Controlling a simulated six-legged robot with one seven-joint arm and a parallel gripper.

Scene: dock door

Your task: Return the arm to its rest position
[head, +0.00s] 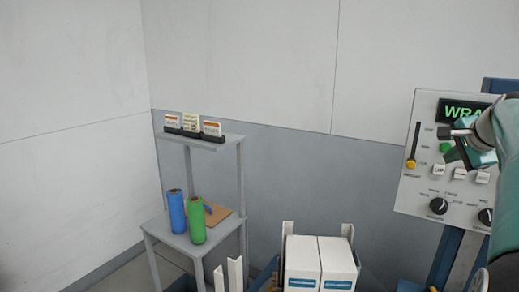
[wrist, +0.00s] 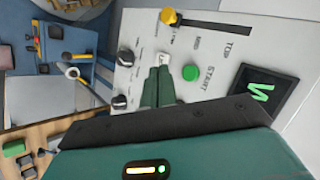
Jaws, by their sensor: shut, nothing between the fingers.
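My gripper (wrist: 157,74) is shut and empty. In the wrist view its two teal fingers lie together in front of the control panel (wrist: 205,30). They partly cover the panel between its black knobs and the green START button (wrist: 190,73). In the head view my teal arm (head: 507,150) comes in from the right edge and overlaps the right part of the control panel (head: 418,200). The panel's green-lit display (head: 462,110) reads "WRA", with the rest hidden behind my arm. I cannot tell whether the fingertips touch the panel.
A grey shelf stand (head: 168,232) at the left holds a blue roll (head: 177,210), a green roll (head: 197,220) and small boxes on top. White boxes (head: 338,265) stand at the bottom middle. The panel has a slider with a yellow knob (head: 411,165). Open space lies before the wall.

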